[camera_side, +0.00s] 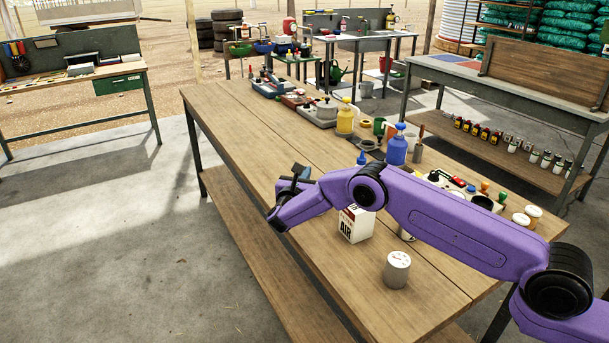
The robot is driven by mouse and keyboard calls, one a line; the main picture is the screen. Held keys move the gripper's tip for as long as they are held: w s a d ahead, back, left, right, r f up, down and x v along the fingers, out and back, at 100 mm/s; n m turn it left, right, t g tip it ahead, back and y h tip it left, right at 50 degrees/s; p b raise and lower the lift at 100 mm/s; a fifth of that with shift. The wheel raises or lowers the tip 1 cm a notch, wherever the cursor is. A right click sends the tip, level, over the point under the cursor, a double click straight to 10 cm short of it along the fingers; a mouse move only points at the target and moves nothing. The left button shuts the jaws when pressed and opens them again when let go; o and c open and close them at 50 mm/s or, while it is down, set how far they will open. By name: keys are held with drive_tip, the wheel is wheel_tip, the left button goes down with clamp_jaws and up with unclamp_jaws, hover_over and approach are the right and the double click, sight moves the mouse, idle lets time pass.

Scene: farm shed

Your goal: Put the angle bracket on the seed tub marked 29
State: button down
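My gripper (298,178) is the dark end of my purple arm, over the left part of the wooden bench (240,125). Its fingers are small and dark here, and I cannot tell whether they are open or hold anything. Part of another pale round container (406,235) shows below my arm, mostly hidden. I cannot make out the angle bracket.
A white carton with red and dark print (355,225) stands below my arm. The bench's left front is clear. My arm hides some of the right part.

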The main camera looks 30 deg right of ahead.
drive_tip(key=shift+f, duration=0.15)
drive_tip(key=c, duration=1.4)
unclamp_jaws()
drive_tip(key=v, duration=1.2)
drive_tip(key=shift+r, duration=0.2)
